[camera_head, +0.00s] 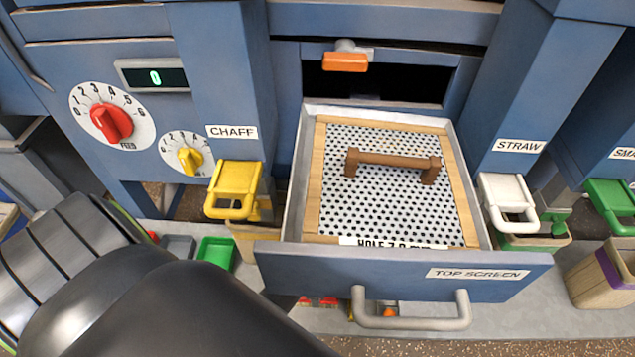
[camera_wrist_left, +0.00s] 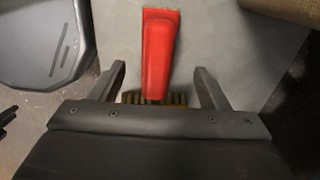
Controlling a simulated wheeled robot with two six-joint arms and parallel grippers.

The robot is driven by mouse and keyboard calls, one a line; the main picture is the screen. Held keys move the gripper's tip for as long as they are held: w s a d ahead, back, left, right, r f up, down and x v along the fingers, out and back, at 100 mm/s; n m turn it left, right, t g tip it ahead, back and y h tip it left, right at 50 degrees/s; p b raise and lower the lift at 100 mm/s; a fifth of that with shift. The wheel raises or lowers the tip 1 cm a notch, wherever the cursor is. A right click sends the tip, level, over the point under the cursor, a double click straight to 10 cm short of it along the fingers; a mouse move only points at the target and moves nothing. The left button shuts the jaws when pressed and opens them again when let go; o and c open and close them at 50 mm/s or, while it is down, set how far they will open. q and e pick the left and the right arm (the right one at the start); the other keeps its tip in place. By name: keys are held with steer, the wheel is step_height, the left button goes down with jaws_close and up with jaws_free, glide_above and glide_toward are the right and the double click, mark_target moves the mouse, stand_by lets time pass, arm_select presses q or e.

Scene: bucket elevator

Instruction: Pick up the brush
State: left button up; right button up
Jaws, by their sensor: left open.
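The brush shows in the left wrist view, with a red handle (camera_wrist_left: 160,45) and tan bristles (camera_wrist_left: 152,98) at its near end. It lies on a grey surface (camera_wrist_left: 225,40). My left gripper (camera_wrist_left: 159,69) is open, with one finger on each side of the brush and a gap to each side. Part of the bristle end is hidden behind the gripper body. In the head view my dark left arm covers the lower left, and its gripper and the brush cannot be made out. My right gripper is in neither view.
The top screen drawer (camera_head: 400,275) is pulled out, with a perforated screen (camera_head: 385,215) and brown handle (camera_head: 393,161) in it. A yellow chaff latch (camera_head: 235,190), a white straw latch (camera_head: 508,200) and a green bin (camera_head: 216,252) stand nearby. A tan cylinder (camera_wrist_left: 285,10) is at the wrist view's top right.

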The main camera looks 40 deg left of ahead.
arm_select(q)
steer(key=f, duration=0.2)
steer(key=f+b, duration=0.1)
steer(key=f, duration=0.1)
steer(key=shift+s+d+f, duration=0.1)
steer(key=shift+d+f, duration=0.1)
steer(key=shift+f, duration=0.05)
steer(key=shift+f+b, duration=0.3)
steer(key=shift+f, duration=0.1)
steer(key=c, duration=1.2)
steer(key=shift+r, duration=0.1)
